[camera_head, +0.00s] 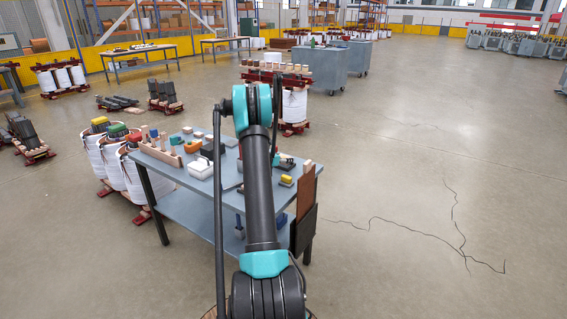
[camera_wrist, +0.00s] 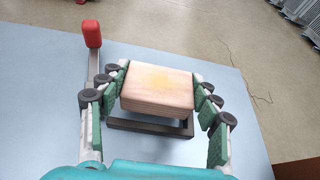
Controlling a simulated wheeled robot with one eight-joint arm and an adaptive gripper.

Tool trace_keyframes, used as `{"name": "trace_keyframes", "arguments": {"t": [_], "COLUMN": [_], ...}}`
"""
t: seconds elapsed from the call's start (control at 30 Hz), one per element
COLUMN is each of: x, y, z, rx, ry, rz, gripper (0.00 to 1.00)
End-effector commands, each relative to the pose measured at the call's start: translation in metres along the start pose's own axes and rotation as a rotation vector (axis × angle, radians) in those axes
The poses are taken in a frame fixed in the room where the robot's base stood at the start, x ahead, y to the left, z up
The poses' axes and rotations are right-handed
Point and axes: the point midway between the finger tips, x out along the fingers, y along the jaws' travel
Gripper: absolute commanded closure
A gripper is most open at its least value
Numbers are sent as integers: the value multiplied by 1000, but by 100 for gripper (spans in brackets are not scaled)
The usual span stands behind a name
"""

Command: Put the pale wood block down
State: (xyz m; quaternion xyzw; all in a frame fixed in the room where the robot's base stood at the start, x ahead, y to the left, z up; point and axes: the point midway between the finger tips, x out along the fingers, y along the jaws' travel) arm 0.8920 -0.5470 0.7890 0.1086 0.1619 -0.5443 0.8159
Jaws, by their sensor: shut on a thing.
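The pale wood block (camera_wrist: 157,90) sits between the green-padded fingers of my gripper (camera_wrist: 158,82) in the wrist view. My gripper is shut on it, with pads along its left and right sides. The block's broad top face looks level and its front side shows layered lines. A dark rectangular frame (camera_wrist: 150,128) shows under and in front of the block. I cannot tell whether the block touches it or hangs above it. In the head view my arm hides most of my gripper, and I cannot surely pick out the held block.
The blue-grey table (camera_head: 228,198) carries several small blocks and a white box (camera_head: 200,168). Bare tabletop (camera_wrist: 225,85) lies right of my gripper. White drums (camera_head: 112,165) stand left of the table.

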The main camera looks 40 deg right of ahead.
Motion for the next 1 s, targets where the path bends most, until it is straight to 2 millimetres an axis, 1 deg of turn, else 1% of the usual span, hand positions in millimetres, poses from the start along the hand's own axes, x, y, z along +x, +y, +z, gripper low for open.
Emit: {"name": "trace_keyframes", "arguments": {"t": [0.03, 0.13, 0.4, 0.8, 0.93, 0.97, 1.0], "x": [4, 7, 8, 13, 13, 13, 13], "y": [0, 0, 0, -2, -2, -2, -2], "z": [-8, -17, -21, -33, -34, -34, -34], "rx": [0, 0, 5, 10, 10, 10, 10], "ry": [0, 0, 4, 7, 6, 6, 6], "rz": [0, 0, -1, -4, -4, -5, -5], "gripper": [67, 67, 67, 67, 67, 33, 28]}}
